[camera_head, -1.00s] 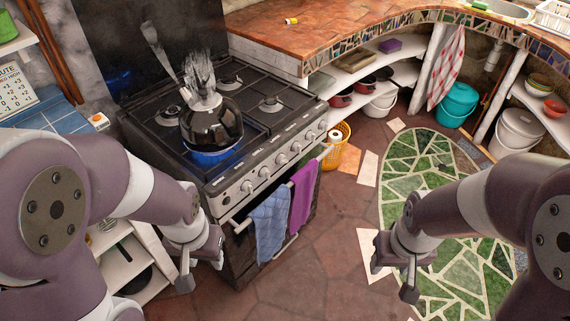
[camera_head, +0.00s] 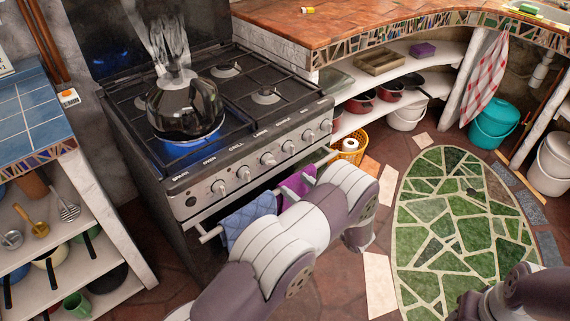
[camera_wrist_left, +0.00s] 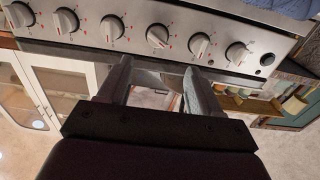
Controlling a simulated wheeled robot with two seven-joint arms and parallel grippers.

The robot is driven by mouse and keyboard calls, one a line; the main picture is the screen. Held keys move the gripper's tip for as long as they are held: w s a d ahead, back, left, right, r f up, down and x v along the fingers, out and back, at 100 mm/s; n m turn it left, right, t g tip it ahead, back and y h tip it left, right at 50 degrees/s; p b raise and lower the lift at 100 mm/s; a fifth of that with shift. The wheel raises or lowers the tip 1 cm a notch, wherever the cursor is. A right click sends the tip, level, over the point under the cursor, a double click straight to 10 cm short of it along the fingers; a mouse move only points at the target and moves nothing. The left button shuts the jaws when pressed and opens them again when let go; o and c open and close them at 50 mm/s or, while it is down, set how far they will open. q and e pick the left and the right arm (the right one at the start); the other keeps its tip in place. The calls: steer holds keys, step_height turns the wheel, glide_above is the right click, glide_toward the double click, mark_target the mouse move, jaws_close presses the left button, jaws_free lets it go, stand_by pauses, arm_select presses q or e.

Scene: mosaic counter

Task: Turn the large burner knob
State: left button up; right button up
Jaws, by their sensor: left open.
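The stove (camera_head: 180,200) has a row of white knobs on its silver front panel. The knob under the label that seems to read LARGE (camera_head: 267,159) is third from the left. In the left wrist view, which is upside down, it is the knob (camera_wrist_left: 157,36) near the middle, ahead of the fingers. My left gripper (camera_wrist_left: 158,70) is open, with nothing between its fingers, roughly lined up with that knob and seemingly apart from it. In the head view my left arm hides its fingers.
A dark kettle (camera_head: 185,105) stands on the hob above a blue patch. A blue towel (camera_head: 248,215) and a purple towel (camera_head: 297,184) hang on the oven rail (camera_head: 212,234). Shelves (camera_head: 75,275) stand left of the stove. Green mosaic floor (camera_head: 455,200) lies clear at right.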

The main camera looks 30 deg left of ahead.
mark_target(269, 161)
arm_select(q)
steer(key=x, duration=1.1)
steer(key=shift+w, duration=0.3)
steer(key=shift+f, duration=0.1)
steer(key=shift+c, duration=0.3)
steer(key=c, duration=1)
